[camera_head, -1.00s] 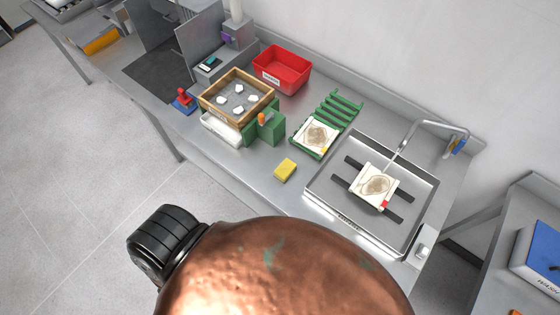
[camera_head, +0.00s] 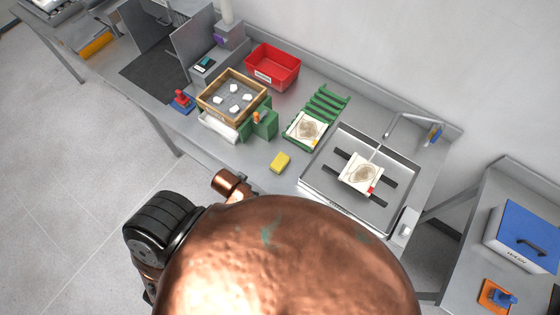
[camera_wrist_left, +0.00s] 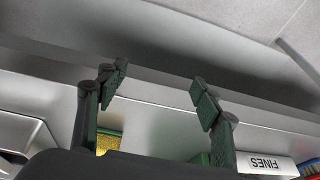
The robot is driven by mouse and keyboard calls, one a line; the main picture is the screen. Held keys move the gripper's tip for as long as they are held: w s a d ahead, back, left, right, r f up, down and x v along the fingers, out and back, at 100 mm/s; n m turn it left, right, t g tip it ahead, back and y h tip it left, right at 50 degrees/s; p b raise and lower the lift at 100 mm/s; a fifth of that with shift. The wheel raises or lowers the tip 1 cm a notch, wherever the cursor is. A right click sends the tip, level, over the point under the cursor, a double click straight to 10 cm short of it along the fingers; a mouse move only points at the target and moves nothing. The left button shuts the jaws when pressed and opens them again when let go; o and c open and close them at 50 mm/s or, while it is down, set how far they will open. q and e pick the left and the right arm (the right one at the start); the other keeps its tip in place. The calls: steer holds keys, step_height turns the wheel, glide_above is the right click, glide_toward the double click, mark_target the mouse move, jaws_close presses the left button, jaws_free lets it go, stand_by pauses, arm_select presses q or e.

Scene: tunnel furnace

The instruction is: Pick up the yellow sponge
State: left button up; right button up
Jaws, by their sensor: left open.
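The yellow sponge (camera_head: 279,162) lies on the grey metal bench in the head view, left of the sink-like tray and near the front edge. My left gripper (camera_wrist_left: 158,92) shows in the left wrist view with its two green-padded fingers wide apart and nothing between the tips. Yellow patches that look like the sponge (camera_wrist_left: 108,143) show low in that view, mostly hidden by the dark gripper body. In the head view my left arm reaches the bench's front edge, but its fingers are hidden. My right gripper is in neither view.
A metal tray (camera_head: 322,197) with a sample bag on dark bars stands right of the sponge. A green rack (camera_head: 325,103), a wooden-framed sieve box (camera_head: 203,105) and a red bin (camera_head: 272,70) stand behind. A white FINES container (camera_wrist_left: 267,166) shows in the wrist view.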

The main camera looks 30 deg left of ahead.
arm_select(q)
steer(key=w+d+r+h, duration=0.1)
steer(key=w+d+r, duration=0.2)
steer(key=w+d+r+m+h+p, duration=0.1)
steer(key=w+d+r, duration=0.3)
steer(key=shift+w+d+r+t, duration=0.1)
steer(key=shift+d+t, duration=0.05)
steer(key=shift+t, duration=0.15)
steer(key=w+d+r+m+g+h, duration=0.1)
steer(key=w+d+r+m, duration=0.15)
steer(key=w+d, duration=0.35)
steer(key=r+n+g+y, duration=0.1)
steer(key=n+g+y, duration=0.2)
glide_above(280, 161)
steer(key=shift+s+d+p, duration=0.1)
steer(key=shift+d+p, duration=0.2)
steer(key=shift+a+f, duration=0.2)
step_height(280, 161, down, 7)
steer(key=shift+a+f+p, duration=0.1)
steer(key=shift+f+p, duration=0.05)
steer(key=shift+p, duration=0.3)
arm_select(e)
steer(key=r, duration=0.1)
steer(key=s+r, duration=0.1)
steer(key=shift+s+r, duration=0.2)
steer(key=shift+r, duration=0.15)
arm_select(q)
steer(key=shift+c, duration=0.4)
